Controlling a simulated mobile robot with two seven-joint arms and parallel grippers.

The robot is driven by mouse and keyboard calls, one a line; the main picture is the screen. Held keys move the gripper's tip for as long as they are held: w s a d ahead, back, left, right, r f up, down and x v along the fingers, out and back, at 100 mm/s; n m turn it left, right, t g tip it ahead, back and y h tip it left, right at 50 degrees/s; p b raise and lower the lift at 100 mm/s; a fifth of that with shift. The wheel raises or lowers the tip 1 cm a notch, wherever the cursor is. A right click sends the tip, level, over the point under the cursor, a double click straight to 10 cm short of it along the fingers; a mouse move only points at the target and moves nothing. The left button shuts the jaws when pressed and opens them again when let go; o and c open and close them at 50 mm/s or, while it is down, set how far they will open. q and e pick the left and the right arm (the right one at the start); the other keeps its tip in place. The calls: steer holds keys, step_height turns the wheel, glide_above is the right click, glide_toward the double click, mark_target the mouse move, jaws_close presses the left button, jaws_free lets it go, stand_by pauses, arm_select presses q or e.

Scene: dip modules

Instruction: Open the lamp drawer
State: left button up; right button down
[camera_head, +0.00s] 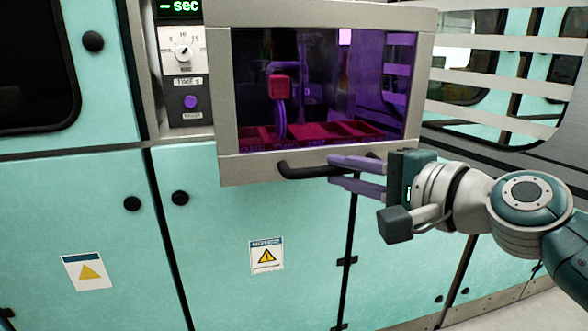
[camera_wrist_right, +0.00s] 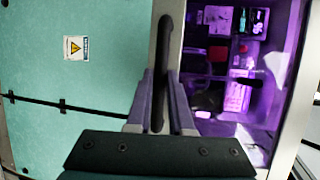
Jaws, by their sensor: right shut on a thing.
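The lamp drawer (camera_head: 218,90) has a pale grey frame around a dark window, with purple light behind it. Its lower edge overlaps the teal doors below; I cannot tell how far it stands out. A black bar handle (camera_head: 298,171) runs along its lower edge. My right gripper (camera_head: 335,171) comes in from the right, its purple fingers shut on the handle near its right part. In the right wrist view the handle (camera_wrist_right: 167,45) passes between the fingers (camera_wrist_right: 161,80). My left gripper is not in view.
A timer panel (camera_head: 184,60) with a dial and a purple button (camera_head: 190,101) is left of the drawer. Teal cabinet doors (camera_head: 230,215) with black knobs lie below. Red trays (camera_head: 310,133) and a red-headed device (camera_head: 279,87) show through the window. The floor shows at lower right.

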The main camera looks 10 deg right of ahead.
steer(key=c, duration=0.8)
jaws_free()
steer(key=shift+s+d, duration=0.15)
steer(key=shift+s, duration=0.1)
steer(key=v, duration=0.9)
steer(key=shift+r, duration=0.15)
steer(key=shift+s, duration=0.2)
